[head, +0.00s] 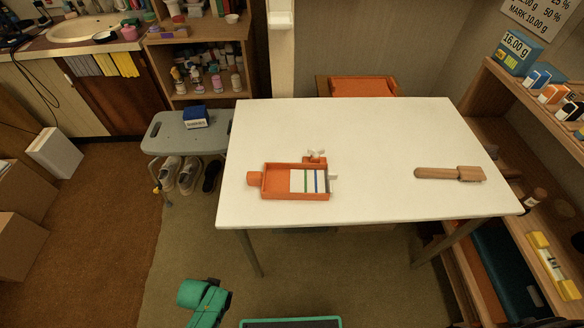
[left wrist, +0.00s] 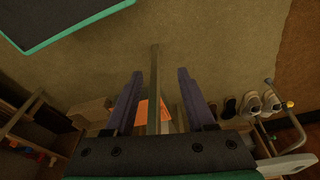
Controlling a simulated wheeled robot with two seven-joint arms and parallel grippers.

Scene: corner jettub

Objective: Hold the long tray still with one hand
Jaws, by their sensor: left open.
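The long orange tray (head: 281,196) lies on the white table (head: 400,135), left of the middle. It has a round orange knob at its left end, and a pale piece with blue and green stripes lies in its right part. A small orange part with a light top stands at its back edge, and a grey tip sticks out at its right end. My left gripper (left wrist: 158,74) shows in the left wrist view, open and empty, over the floor and apart from the tray. My right gripper is in neither view.
A wooden tool (head: 450,174) lies at the table's right. A grey stool (head: 182,137) with a blue box stands left of the table, shoes below it. Shelves (head: 540,125) flank the right side. Much of the tabletop is clear. A table leg (left wrist: 154,90) shows between my left fingers.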

